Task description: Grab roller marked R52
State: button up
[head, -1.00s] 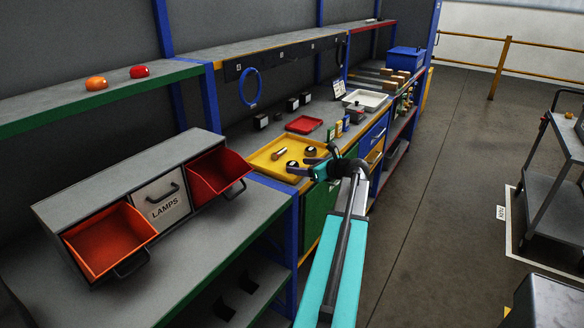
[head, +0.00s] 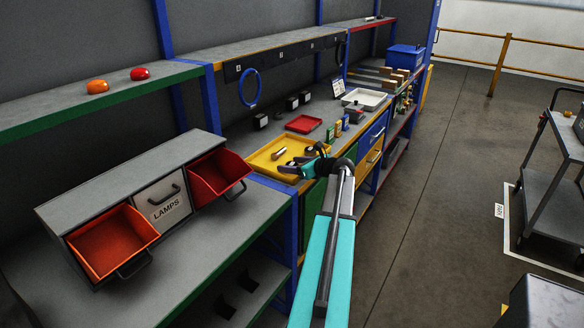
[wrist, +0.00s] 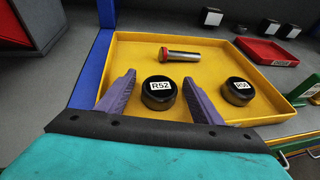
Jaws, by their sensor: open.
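The roller marked R52 (wrist: 159,93) is a short black cylinder with a white label. It stands upright in the yellow tray (wrist: 122,54), which also shows in the head view (head: 262,161). My gripper (wrist: 162,82) is open, with its purple fingers on either side of the R52 roller in the wrist view. I cannot tell whether either finger touches it. A second black roller (wrist: 238,91) stands to the right, outside the fingers; its label is hard to read. In the head view my gripper (head: 300,163) covers part of the tray and hides the rollers partly.
A metal cylinder with a red end (wrist: 180,55) lies at the back of the yellow tray. A red tray (head: 304,124) and small dark blocks stand behind it. A blue post (wrist: 92,70) is left of the tray. An open red bin (head: 217,174) sits further left.

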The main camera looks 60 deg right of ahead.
dwell(0.3)
jog(key=c, duration=1.4)
jog(key=shift+r, duration=0.2)
jog(key=shift+d+r+b, duration=0.1)
jog(key=shift+r+b, duration=0.4)
jog(key=shift+r, duration=0.65)
jog(key=s+d+b, duration=0.1)
jog(key=s, duration=0.4)
jog(key=s+d+r+b, duration=0.1)
jog(key=s+d, duration=0.1)
jog(key=s, duration=0.3)
jog(key=s+d+r+b, duration=0.1)
jog(key=s, duration=0.4)
jog(key=shift+s+d+r, duration=0.15)
jog(key=shift+d+r, duration=0.05)
jog(key=shift+d, duration=0.2)
